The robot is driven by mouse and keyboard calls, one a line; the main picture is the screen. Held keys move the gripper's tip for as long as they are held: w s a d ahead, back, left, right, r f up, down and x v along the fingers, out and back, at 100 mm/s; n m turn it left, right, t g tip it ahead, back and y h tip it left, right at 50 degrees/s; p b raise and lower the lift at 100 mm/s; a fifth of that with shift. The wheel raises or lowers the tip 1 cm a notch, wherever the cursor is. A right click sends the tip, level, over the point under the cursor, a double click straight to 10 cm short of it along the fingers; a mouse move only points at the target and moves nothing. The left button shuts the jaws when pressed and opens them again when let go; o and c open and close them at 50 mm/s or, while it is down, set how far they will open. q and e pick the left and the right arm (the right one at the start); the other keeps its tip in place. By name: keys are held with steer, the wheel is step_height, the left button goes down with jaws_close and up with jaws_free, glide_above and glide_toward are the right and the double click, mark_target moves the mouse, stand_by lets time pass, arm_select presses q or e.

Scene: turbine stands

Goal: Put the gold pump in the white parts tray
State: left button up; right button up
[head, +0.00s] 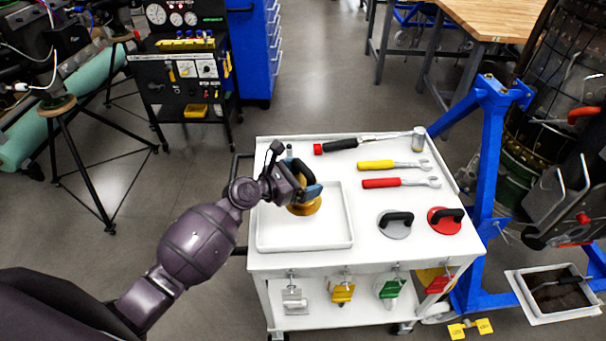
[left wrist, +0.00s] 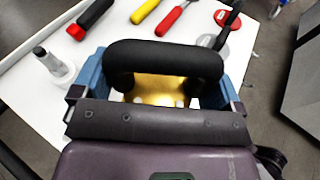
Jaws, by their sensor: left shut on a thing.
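The gold pump (head: 304,208) is a gold disc with a black looped handle. My left gripper (head: 303,175) is shut on that handle and holds the pump over the rear middle of the white parts tray (head: 300,246) on the white cart. I cannot tell whether the disc touches the tray floor. The left wrist view shows the black handle (left wrist: 165,57) between the blue fingers, with the gold disc (left wrist: 160,88) partly hidden below. The rest of the tray is empty. My right gripper is not in view.
A grey suction pump (head: 396,230) and a red one (head: 440,222) stand right of the tray. Yellow (head: 378,164) and red (head: 385,183) wrenches and a long black-handled tool (head: 340,145) lie behind. A blue stand (head: 485,190) rises at the cart's right.

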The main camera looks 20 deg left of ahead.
arm_select(q)
step_height(320, 180, down, 4)
steer(key=b, duration=0.4)
steer(key=shift+f, duration=0.1)
steer(key=shift+f+b, duration=0.4)
steer(key=shift+f, duration=0.4)
steer(key=shift+f, duration=0.3)
steer(key=o, duration=1.2)
steer(key=shift+f, duration=0.1)
steer(key=shift+s+a, duration=0.1)
